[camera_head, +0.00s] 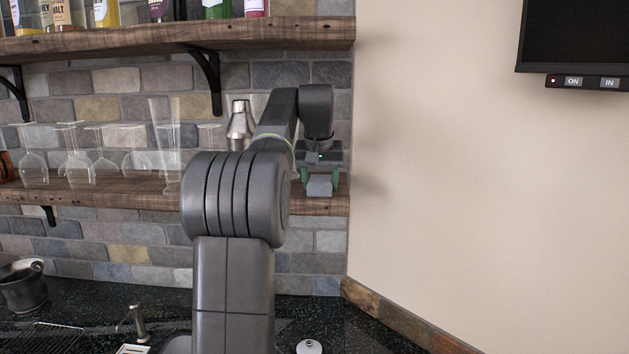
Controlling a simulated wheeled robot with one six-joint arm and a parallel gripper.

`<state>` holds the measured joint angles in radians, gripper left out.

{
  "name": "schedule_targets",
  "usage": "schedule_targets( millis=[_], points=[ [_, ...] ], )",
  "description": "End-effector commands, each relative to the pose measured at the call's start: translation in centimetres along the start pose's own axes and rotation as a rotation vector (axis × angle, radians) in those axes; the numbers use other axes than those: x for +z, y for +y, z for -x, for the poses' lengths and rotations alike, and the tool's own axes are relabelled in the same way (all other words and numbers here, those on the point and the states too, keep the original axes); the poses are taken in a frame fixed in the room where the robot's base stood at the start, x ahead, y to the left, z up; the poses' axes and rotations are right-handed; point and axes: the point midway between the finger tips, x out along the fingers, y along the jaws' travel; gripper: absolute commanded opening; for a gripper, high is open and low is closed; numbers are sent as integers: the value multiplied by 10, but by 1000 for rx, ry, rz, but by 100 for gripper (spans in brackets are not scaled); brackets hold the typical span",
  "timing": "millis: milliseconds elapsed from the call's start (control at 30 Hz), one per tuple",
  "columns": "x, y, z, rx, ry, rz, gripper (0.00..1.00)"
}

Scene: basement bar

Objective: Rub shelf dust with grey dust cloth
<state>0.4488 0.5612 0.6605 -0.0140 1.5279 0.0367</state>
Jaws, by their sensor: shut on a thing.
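My gripper (320,176) is at the right end of the lower wooden shelf (120,193), close to its top surface. It is shut on a grey block-like thing, which I take to be the grey dust cloth (319,187). The cloth is at or just above the shelf top; I cannot tell whether it touches. No dust can be made out on the shelf at this size. My arm hides part of the shelf to the left of the gripper.
A metal shaker (239,126) stands on the lower shelf behind my arm. Several upturned glasses (78,165) and a tall clear glass (166,140) stand further left. An upper shelf (180,37) with bottles is above. A beige wall (450,180) lies right. A tap (136,322) is below.

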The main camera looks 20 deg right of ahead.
Motion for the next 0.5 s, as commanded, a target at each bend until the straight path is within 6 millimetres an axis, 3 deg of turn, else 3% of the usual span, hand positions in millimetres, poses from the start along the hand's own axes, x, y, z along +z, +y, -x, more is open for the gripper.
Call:
schedule_targets(
  millis=[200,500],
  points=[
    [0,20,-2,2,0,-2,30],
    [0,33,-3,1,-1,-1,30]
  ],
)
